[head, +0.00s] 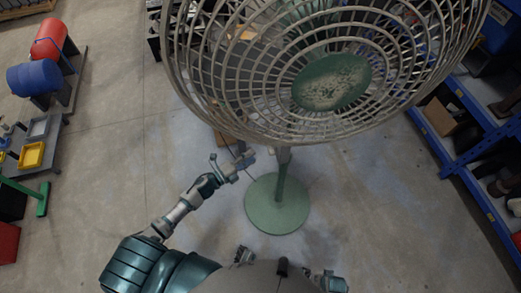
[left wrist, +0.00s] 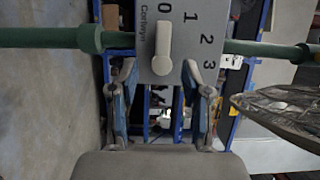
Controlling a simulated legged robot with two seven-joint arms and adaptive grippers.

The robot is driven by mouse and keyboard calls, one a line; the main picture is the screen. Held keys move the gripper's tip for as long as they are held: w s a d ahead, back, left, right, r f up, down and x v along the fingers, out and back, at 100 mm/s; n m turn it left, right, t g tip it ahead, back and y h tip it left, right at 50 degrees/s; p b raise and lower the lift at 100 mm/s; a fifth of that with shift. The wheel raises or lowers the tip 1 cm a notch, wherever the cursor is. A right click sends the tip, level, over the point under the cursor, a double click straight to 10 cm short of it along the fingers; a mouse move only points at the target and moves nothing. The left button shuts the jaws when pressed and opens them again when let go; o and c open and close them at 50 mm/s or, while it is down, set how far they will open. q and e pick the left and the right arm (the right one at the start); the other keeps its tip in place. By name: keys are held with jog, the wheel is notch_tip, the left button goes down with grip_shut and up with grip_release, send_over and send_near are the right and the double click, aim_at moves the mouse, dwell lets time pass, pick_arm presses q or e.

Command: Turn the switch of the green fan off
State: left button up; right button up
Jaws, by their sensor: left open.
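The green fan (head: 278,200) stands on a round green base in the head view, with its large caged head at the top. In the left wrist view its grey switch panel (left wrist: 185,55) carries the marks 0, 1, 2 and 3 and a pale elongated knob (left wrist: 162,47). The knob lies lengthwise up and down in that picture, with one end near the 0; I cannot tell which end points. My left gripper (head: 248,160) is beside the fan's pole in the head view. In the left wrist view the left gripper (left wrist: 160,75) is open, its fingers apart below the knob, holding nothing.
The fan's cage (head: 215,85) hangs above my left gripper. A green bar (left wrist: 40,38) crosses behind the panel. A blue shelf (head: 450,150) stands at the right, and red and blue barrels (head: 40,75) at the far left.

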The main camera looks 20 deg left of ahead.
pick_arm(q)
jog(key=shift+v, duration=1.75)
